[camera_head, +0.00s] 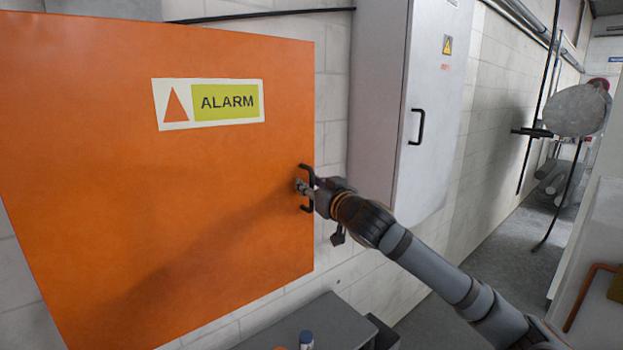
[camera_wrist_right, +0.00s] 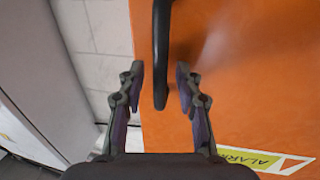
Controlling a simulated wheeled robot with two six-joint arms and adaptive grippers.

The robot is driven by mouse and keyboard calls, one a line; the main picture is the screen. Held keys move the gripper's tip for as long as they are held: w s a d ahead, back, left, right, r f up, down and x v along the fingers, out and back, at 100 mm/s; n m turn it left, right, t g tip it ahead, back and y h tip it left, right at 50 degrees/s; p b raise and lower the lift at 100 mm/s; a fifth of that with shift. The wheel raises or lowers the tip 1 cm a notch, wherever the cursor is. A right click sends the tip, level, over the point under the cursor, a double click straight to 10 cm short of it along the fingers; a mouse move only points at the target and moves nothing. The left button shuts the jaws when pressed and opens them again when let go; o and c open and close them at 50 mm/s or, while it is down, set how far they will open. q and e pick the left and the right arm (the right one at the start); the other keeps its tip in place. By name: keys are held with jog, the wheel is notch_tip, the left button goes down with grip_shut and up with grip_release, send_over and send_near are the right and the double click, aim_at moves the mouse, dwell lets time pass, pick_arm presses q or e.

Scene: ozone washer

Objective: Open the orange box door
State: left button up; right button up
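The orange box door (camera_head: 110,200) fills the left of the head view and carries an ALARM label (camera_head: 208,102). No gap along its right edge shows clearly. Its black handle (camera_head: 306,170) is near the right edge. My right gripper (camera_head: 302,186) is at the handle. In the right wrist view, the handle (camera_wrist_right: 161,50) runs between the two fingers of the right gripper (camera_wrist_right: 160,78). The fingers are apart, with a visible space on each side of the handle. The ALARM label shows there at lower right (camera_wrist_right: 255,158). My left gripper is not in view.
A grey cabinet (camera_head: 435,100) with a black handle and a warning sign stands right of the orange box. A grey surface (camera_head: 325,325) with a small blue-capped item (camera_head: 306,340) is below. A corridor opens at the far right.

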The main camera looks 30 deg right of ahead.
grip_shut()
dwell(0.6)
